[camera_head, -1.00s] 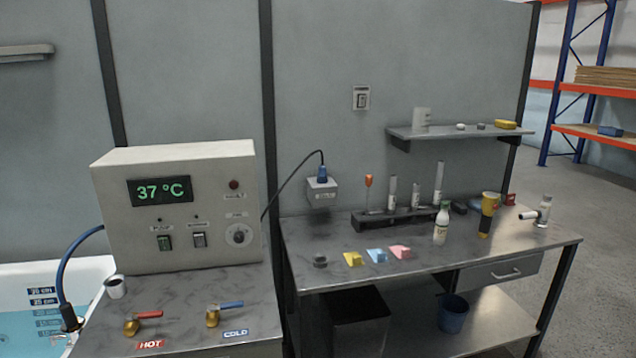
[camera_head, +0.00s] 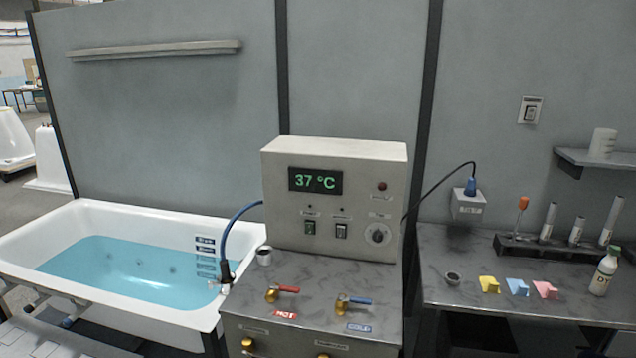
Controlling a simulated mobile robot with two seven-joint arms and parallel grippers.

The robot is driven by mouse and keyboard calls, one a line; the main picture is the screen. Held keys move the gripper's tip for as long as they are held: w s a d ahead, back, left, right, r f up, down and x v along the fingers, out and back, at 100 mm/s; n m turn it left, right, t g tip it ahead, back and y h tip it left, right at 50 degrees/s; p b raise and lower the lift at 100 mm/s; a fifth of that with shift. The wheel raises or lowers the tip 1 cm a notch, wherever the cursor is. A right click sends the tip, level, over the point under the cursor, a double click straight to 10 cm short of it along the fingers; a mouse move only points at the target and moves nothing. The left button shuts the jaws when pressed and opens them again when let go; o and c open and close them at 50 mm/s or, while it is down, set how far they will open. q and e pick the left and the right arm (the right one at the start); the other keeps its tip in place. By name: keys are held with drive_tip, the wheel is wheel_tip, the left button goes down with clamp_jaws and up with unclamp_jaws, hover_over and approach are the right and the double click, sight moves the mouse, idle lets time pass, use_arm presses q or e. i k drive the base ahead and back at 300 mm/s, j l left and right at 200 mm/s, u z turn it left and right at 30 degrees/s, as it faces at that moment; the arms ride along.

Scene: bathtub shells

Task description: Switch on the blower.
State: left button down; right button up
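A light grey control box (camera_head: 334,198) stands on the metal cabinet in the middle of the head view. Its green display (camera_head: 315,180) reads 37 °C. Below the display are a green rocker switch (camera_head: 310,228) and a dark rocker switch (camera_head: 341,230), each under a small label too blurred to read. A round knob (camera_head: 377,234) and a dark red lamp (camera_head: 382,187) sit on its right side. I cannot tell which control is the blower's. Neither of my grippers is in view.
A white bathtub (camera_head: 150,320) with blue water stands left of the cabinet. Hot (camera_head: 282,292) and cold (camera_head: 355,303) valve levers stand in front of the box. The bench (camera_head: 450,290) at right holds bottles, a rack and coloured blocks. A wall switch (camera_head: 530,110) is above it.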

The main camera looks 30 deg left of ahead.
sight(341, 229)
drive_tip(key=u, duration=0.7)
drive_tip(key=i+j+z, duration=0.15)
drive_tip(key=j, duration=0.2)
drive_tip(key=i+j+z, duration=0.1)
drive_tip(key=i+j, duration=0.15)
drive_tip(key=i+j+u, duration=0.2)
drive_tip(key=j, duration=0.45)
drive_tip(key=k, duration=0.1)
